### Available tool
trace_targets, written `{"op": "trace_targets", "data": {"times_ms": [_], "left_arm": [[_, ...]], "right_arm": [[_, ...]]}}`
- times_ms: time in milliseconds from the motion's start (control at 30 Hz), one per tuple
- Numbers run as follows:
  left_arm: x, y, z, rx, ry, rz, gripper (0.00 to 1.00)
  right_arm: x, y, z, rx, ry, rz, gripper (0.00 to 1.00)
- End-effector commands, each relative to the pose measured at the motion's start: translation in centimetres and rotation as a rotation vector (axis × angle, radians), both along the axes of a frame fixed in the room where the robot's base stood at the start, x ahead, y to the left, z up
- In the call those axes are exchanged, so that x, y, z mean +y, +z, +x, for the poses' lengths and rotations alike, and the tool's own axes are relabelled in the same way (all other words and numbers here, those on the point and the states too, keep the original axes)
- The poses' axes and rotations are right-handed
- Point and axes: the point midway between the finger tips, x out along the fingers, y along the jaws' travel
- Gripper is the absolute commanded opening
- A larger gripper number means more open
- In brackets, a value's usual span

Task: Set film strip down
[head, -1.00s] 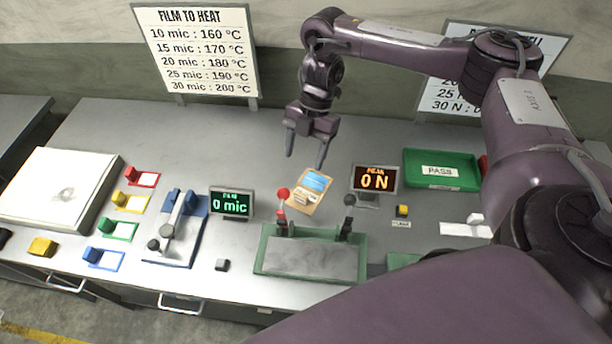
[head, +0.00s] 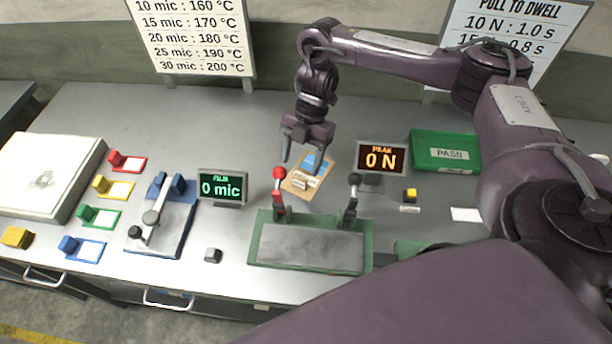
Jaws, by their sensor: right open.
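My right gripper (head: 302,165) is open, its fingers pointing down over a tan board (head: 296,189). The board carries a blue patch (head: 317,163) and small pale pieces (head: 306,182). One fingertip overlaps the blue patch in the picture; I cannot tell whether it touches. No film strip shows clearly between the fingers or on the board. A flat white piece (head: 466,214) lies on the bench at the right, partly beside my arm; I cannot tell whether it is film. My left gripper is not in view.
A green-framed press (head: 258,262) with red and black knobbed levers stands in front of the board. Displays reading 0 mic (head: 221,187) and 0 N (head: 381,158) flank it. A green PASS tray (head: 446,139) is at the right; a blue-based gauge (head: 160,222) is left. The back bench is clear.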

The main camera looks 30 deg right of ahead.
Motion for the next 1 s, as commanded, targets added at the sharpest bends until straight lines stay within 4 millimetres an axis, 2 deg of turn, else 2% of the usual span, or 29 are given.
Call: {"op": "trace_targets", "data": {"times_ms": [400,667,1000], "left_arm": [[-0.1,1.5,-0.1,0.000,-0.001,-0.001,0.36],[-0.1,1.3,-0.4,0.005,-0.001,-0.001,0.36],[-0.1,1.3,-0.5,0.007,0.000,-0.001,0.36]], "right_arm": [[0.8,-4.5,-1.1,0.004,-0.001,-0.001,0.62],[0.9,-4.9,-1.0,0.001,-0.001,-0.002,0.62],[0.9,-4.9,-1.0,0.001,-0.001,-0.002,0.19]]}}
